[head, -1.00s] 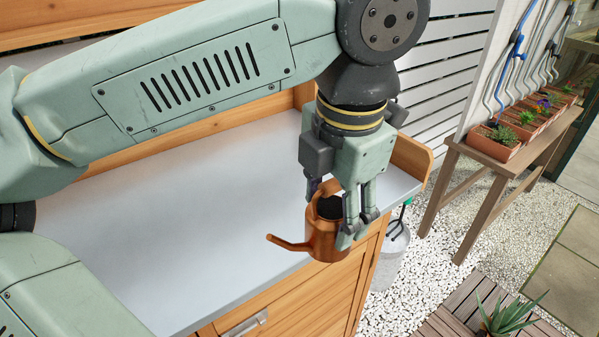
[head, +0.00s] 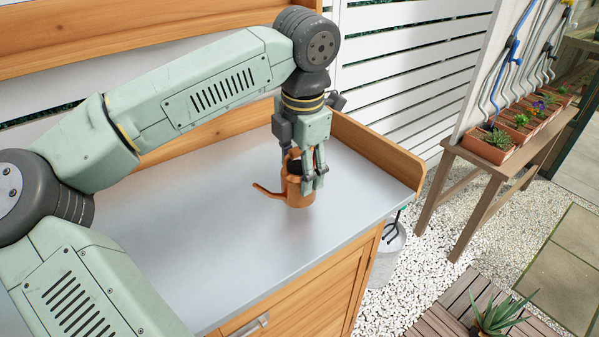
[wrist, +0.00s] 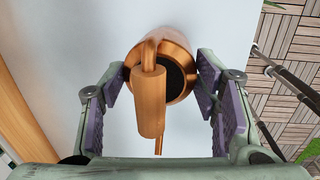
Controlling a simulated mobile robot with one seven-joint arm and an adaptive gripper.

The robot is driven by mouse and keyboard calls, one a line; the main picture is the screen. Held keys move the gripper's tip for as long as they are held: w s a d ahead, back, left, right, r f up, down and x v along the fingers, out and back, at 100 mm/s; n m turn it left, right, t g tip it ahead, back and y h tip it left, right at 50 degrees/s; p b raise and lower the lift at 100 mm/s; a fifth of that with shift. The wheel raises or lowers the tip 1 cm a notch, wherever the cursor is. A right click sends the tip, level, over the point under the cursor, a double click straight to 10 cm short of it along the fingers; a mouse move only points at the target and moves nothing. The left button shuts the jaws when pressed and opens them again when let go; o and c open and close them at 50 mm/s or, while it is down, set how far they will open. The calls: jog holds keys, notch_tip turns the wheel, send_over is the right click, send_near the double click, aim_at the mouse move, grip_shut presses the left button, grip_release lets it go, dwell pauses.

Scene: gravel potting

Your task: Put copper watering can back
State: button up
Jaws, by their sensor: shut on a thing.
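The copper watering can (head: 299,191) is upright over the right part of the grey bench top (head: 210,240), with its spout pointing left. I cannot tell whether its base touches the surface. My gripper (head: 314,178) points down at the can from above and is shut on it. In the wrist view the can (wrist: 176,45) shows its round body, dark opening and handle between the purple pads of my gripper (wrist: 165,100). Part of the can is hidden behind the fingers in the head view.
A wooden rim (head: 375,150) bounds the bench at the back right. A grey metal can (head: 388,250) stands on the gravel beside the bench. A wooden table (head: 490,172) with several planters stands at the right. The bench front is clear.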

aim_at(301, 174)
jog(key=shift+f, duration=1.4)
jog(key=o, duration=1.7)
jog(key=shift+r+p, duration=0.3)
jog(key=shift+p, duration=0.05)
jog(key=r, duration=0.4)
jog(key=s+r+b, duration=0.1)
jog(key=r, duration=0.3)
jog(key=r+b, duration=0.1)
jog(key=r, duration=0.2)
jog(key=shift+s+d+r, duration=0.2)
jog(key=shift+s+r, duration=0.05)
jog(key=shift+r, duration=0.15)
jog(key=shift+f, duration=0.1)
